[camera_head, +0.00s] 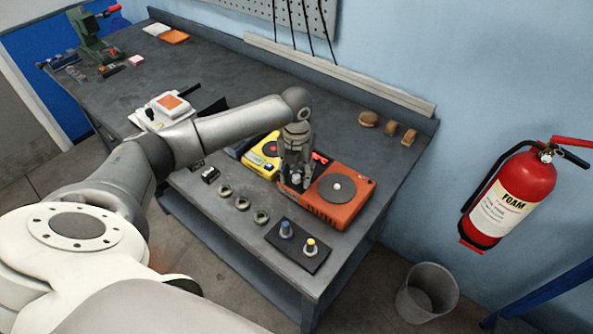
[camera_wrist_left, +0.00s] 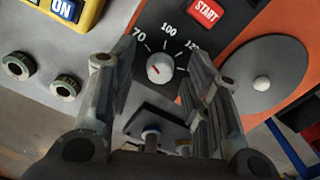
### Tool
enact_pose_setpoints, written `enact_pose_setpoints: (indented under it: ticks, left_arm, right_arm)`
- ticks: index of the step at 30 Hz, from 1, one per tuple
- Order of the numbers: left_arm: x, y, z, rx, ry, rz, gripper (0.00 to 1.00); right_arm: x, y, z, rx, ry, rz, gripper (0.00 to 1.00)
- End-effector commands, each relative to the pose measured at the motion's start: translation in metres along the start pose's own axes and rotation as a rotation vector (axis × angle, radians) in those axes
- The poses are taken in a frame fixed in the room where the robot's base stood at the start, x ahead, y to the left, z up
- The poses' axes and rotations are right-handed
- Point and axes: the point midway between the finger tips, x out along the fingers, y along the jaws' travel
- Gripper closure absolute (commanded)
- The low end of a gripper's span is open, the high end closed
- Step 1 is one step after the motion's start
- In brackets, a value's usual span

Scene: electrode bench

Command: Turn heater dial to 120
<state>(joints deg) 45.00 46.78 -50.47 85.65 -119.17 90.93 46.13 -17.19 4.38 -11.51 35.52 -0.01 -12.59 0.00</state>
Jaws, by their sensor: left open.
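The orange heater (camera_head: 345,212) stands on the bench with a round grey plate on top. In the left wrist view its white dial (camera_wrist_left: 160,68) sits on a dark panel with the marks 70, 100 and a partly hidden 12-. My left gripper (camera_head: 291,184) is over the heater's control panel, pointing down. In the left wrist view its open fingers (camera_wrist_left: 156,85) stand on either side of the dial, apart from it. The dial is hidden in the head view.
A red START button (camera_wrist_left: 205,11) lies beside the dial. A yellow device (camera_head: 257,163) stands left of the heater. Several metal rings (camera_head: 242,203) and a dark plate (camera_head: 298,247) with two knobbed posts are in front. A fire extinguisher (camera_head: 515,190) hangs at right.

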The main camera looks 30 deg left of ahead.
Motion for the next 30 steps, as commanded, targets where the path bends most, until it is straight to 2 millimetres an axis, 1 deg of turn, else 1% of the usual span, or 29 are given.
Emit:
enact_pose_setpoints:
  ticks: [5,6,16,23,30]
  left_arm:
    - [0.001,0.0,0.0,0.0,0.0,0.0,0.56]
    - [0.001,0.0,0.0,0.0,0.0,0.0,0.57]
    - [0.0,0.0,0.0,0.0,0.0,-0.001,0.99]
    - [0.001,0.0,0.0,0.013,-0.001,0.0,1.0]
    - [0.003,0.0,0.001,0.107,-0.002,-0.001,1.0]
  right_arm:
    - [0.0,0.0,0.0,0.0,0.0,0.0,0.6]
    - [0.0,0.0,0.0,0.0,0.0,0.0,0.6]
    - [0.0,0.003,0.001,-0.001,-0.001,0.003,0.6]
    - [0.002,0.004,0.002,-0.001,-0.002,0.005,0.6]
    - [0.015,0.004,0.003,-0.001,-0.002,0.005,0.6]
